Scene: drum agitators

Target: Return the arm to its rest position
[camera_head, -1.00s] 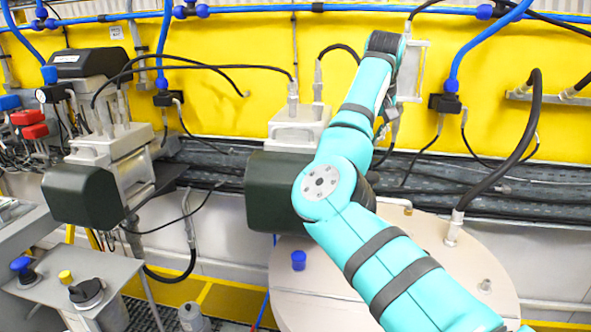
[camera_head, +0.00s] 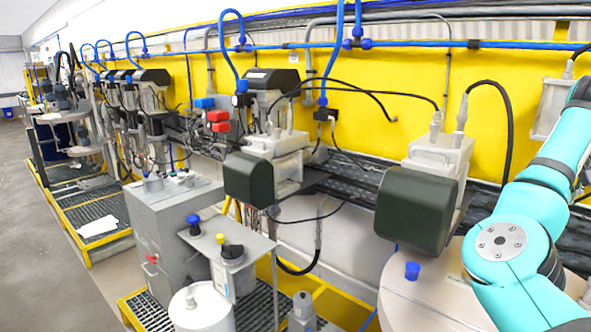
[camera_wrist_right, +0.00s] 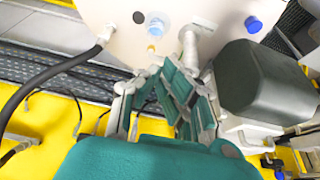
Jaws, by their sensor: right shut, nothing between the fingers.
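My right arm, turquoise with dark bands, rises along the right edge of the head view, bent at a round grey joint. Its hand is outside that view. In the right wrist view my right gripper (camera_wrist_right: 172,88) is shut and empty, in front of the pale drum lid (camera_wrist_right: 200,20) and beside a dark green motor housing (camera_wrist_right: 262,80). I cannot tell whether it touches anything. The drum lid (camera_head: 425,300) also shows low in the head view, partly behind my arm, with the motor housing (camera_head: 418,210) above it. My left gripper is not in view.
A second motor housing (camera_head: 255,180) and a grey cabinet (camera_head: 165,225) stand to the left. Black hoses and blue pipes (camera_head: 400,45) run along the yellow wall (camera_head: 400,100). A black hose (camera_wrist_right: 60,68) crosses the wrist view. Open grey floor (camera_head: 35,260) lies far left.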

